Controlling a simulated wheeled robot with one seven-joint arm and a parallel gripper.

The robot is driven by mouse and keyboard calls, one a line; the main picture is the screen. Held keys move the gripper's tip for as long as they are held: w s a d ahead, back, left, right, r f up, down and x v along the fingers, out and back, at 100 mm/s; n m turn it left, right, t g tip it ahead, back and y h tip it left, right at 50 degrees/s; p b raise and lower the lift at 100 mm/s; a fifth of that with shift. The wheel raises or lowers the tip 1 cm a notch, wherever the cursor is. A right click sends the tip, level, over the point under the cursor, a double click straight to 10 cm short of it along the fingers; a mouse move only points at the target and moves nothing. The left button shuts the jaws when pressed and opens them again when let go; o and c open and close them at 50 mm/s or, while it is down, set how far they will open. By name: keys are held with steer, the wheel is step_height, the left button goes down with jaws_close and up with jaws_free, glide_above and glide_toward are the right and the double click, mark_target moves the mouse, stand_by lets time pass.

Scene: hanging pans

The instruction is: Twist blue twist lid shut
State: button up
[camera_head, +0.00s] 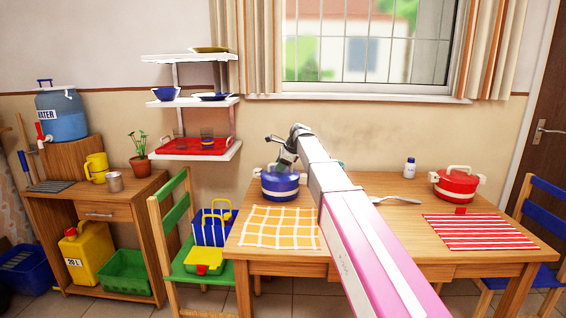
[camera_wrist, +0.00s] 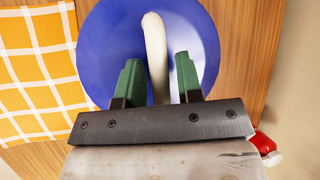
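The blue twist lid (camera_wrist: 110,45) shows in the wrist view as a round blue disc with a cream bar handle (camera_wrist: 154,50) across it. In the head view it tops the blue pot (camera_head: 280,187), which stands on the table behind the yellow checked cloth; the arm and gripper partly hide the lid there. My gripper (camera_wrist: 158,62) is over the lid with its two green fingers on either side of the handle. A gap shows between each finger and the handle, so it is open. How far the fingertips are from the lid's surface cannot be told.
The yellow checked cloth (camera_head: 278,227) lies in front of the pot. A red pot (camera_head: 456,186), a small white bottle (camera_head: 409,168) and a red striped cloth (camera_head: 480,231) are on the table's right side. A green chair (camera_head: 168,220) stands at the table's left.

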jaws_close()
steer(key=shift+m, duration=0.3)
steer(key=shift+m+t, duration=0.3)
steer(key=shift+m, duration=0.1)
steer(key=shift+m+h, duration=0.3)
steer(key=shift+m, duration=0.2)
steer(key=shift+t, duration=0.4)
steer(key=shift+o, duration=1.3)
jaws_free()
